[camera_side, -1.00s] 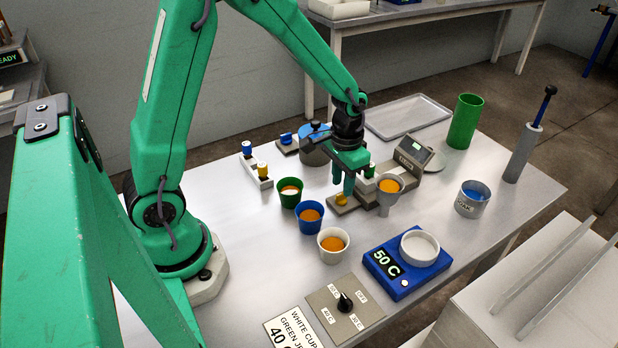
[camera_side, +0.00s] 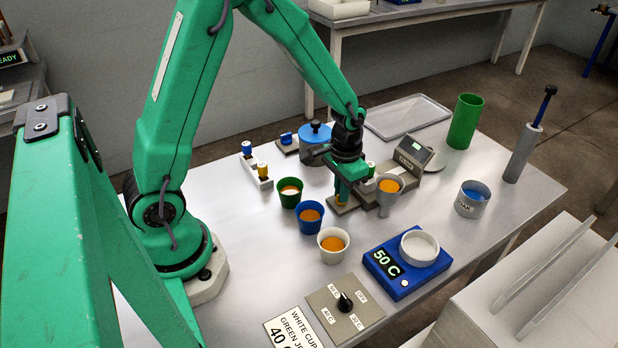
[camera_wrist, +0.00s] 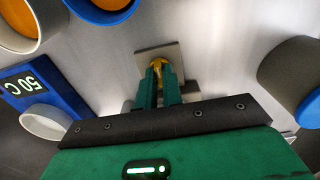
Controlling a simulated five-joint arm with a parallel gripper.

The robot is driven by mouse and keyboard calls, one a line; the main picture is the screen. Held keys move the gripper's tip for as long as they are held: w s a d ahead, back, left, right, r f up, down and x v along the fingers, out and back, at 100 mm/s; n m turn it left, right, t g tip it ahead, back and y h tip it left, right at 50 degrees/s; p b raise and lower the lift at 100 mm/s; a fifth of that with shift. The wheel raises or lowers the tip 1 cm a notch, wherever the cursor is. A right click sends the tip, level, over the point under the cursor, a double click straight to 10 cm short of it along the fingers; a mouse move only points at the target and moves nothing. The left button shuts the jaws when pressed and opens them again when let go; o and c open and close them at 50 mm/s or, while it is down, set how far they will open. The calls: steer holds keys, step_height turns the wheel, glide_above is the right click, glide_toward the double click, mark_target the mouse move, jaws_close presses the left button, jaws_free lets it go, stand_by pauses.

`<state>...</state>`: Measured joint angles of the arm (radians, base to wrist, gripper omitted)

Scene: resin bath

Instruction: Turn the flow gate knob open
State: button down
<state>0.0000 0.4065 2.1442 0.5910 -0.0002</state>
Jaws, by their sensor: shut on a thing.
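The flow gate knob is yellow and stands on a small grey plate. In the side view the knob (camera_side: 341,199) shows between my fingertips, and the plate (camera_side: 338,210) sticks out below it. In the wrist view the knob (camera_wrist: 156,62) lies between my two green fingers, with the plate (camera_wrist: 177,54) behind it. My gripper (camera_side: 342,192) points down and is shut on the knob; its fingers also show in the wrist view (camera_wrist: 160,80). Part of the knob is hidden by the fingers, and I cannot read its turn angle.
A grey funnel-like cup with orange content (camera_side: 388,198) stands close right of my gripper. Green (camera_side: 288,198), blue (camera_side: 310,222) and white (camera_side: 333,252) cups stand to the left and front. A blue-lidded pot (camera_side: 315,150) is behind. A blue 50 C heater (camera_side: 402,280) is at front right.

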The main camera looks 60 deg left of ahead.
steer(key=shift+m, duration=0.5)
steer(key=m, duration=0.2)
steer(key=shift+m, duration=0.4)
steer(key=m, duration=0.9)
steer(key=shift+r, duration=0.1)
steer(key=shift+m, duration=2)
steer(key=c, duration=1.5)
jaws_free()
steer(key=shift+c, duration=0.2)
